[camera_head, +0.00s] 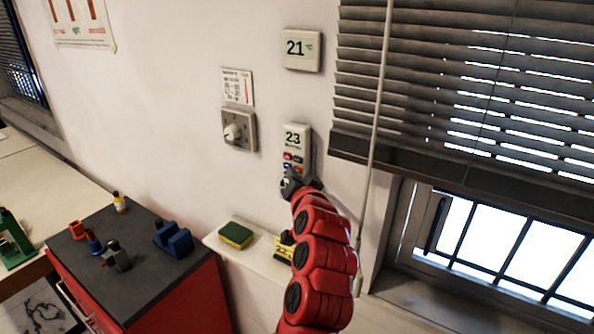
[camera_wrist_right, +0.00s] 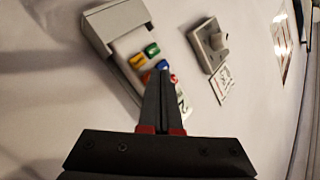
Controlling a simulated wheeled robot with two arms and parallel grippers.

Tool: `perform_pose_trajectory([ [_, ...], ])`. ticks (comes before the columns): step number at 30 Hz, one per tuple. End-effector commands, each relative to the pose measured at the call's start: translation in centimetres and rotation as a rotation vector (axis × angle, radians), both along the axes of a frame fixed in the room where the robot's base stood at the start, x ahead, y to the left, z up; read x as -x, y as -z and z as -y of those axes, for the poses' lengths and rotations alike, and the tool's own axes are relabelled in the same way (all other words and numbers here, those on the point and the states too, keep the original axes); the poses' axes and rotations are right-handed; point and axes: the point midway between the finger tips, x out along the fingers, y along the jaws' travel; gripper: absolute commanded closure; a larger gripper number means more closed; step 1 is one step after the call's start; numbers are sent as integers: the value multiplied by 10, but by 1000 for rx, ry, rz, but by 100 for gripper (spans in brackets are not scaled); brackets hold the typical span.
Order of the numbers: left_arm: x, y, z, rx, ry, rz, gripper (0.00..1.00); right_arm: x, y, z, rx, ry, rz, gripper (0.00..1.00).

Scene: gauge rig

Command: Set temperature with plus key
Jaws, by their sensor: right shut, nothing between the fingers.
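A white control unit (camera_head: 295,139) hangs on the wall, its display reading 23, with small coloured keys below. It also shows in the wrist view (camera_wrist_right: 127,47), turned over, with green (camera_wrist_right: 151,49), yellow (camera_wrist_right: 138,60), blue (camera_wrist_right: 162,65) and red (camera_wrist_right: 173,79) keys. Key symbols are too small to read. A separate wall display (camera_head: 301,49) above reads 21. My right gripper (camera_head: 289,181) is shut and empty at the unit's lower part, hiding some of it. In the wrist view its fingertips (camera_wrist_right: 164,73) overlap the blue and red keys; I cannot tell whether they touch. My left gripper is out of view.
A wall dial (camera_head: 236,131) with a label (camera_head: 237,87) above it is left of the unit. A blind cord (camera_head: 379,120) hangs to the right, beside the window blind (camera_head: 450,80). Below, a shelf (camera_head: 262,262) carries a sponge (camera_head: 236,235) and a yellow object (camera_head: 284,248).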

Motion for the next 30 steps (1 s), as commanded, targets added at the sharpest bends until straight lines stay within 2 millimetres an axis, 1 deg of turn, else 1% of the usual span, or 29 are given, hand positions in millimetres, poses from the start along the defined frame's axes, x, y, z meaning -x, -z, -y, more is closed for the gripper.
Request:
perform_pose_trajectory([
  [30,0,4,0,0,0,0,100,-8,0,6,0,1,1,100],
])
